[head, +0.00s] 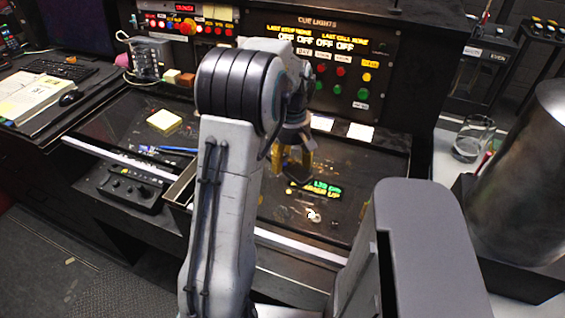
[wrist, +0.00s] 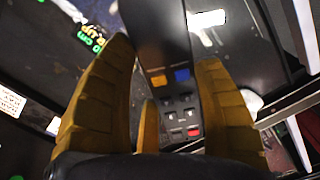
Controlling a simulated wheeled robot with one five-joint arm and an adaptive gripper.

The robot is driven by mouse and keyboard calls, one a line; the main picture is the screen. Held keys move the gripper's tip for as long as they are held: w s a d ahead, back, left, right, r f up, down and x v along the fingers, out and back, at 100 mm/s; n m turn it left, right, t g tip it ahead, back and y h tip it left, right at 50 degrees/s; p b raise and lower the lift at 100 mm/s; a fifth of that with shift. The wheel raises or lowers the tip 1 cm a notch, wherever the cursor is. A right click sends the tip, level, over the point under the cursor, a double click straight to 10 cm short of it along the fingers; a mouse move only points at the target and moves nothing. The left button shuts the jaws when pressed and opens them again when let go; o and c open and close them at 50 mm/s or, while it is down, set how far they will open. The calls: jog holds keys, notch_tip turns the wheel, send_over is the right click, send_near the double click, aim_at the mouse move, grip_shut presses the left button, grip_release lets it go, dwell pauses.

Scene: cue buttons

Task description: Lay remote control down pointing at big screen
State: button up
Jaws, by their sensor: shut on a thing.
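The remote control (wrist: 174,92) is a dark, long handset with yellow, blue and red buttons, held between the yellow-brown fingers of my gripper (wrist: 165,68) in the wrist view. Its far end points up in that picture. In the head view my gripper (head: 293,160) is above the dark desk panel, partly behind my arm. I cannot make out the remote there. A dark monitor (head: 78,25) stands at the upper left; I cannot tell whether it is the big screen.
The desk panel (head: 285,215) has glowing green and yellow lettering and a small white item. The cue lights console (head: 320,60) stands behind. A black control box (head: 130,187) and yellow notes (head: 164,121) lie left. A glass (head: 473,138) and metal cylinder (head: 525,180) stand right.

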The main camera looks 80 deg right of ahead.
aim_at(281, 174)
jog(key=w+d+f+p, duration=0.2)
jog(key=w+d, duration=0.1)
jog(key=shift+d+f+p, duration=0.15)
jog(key=shift+f+p, duration=0.15)
jog(key=shift+f, duration=0.05)
jog(key=shift+f+p, duration=0.75)
jog(key=shift+p, duration=0.35)
jog(key=shift+f, duration=1.25)
jog(key=shift+f, duration=0.15)
jog(key=o, duration=1.2)
notch_tip(281, 174, up, 12)
jog(key=b, duration=0.3)
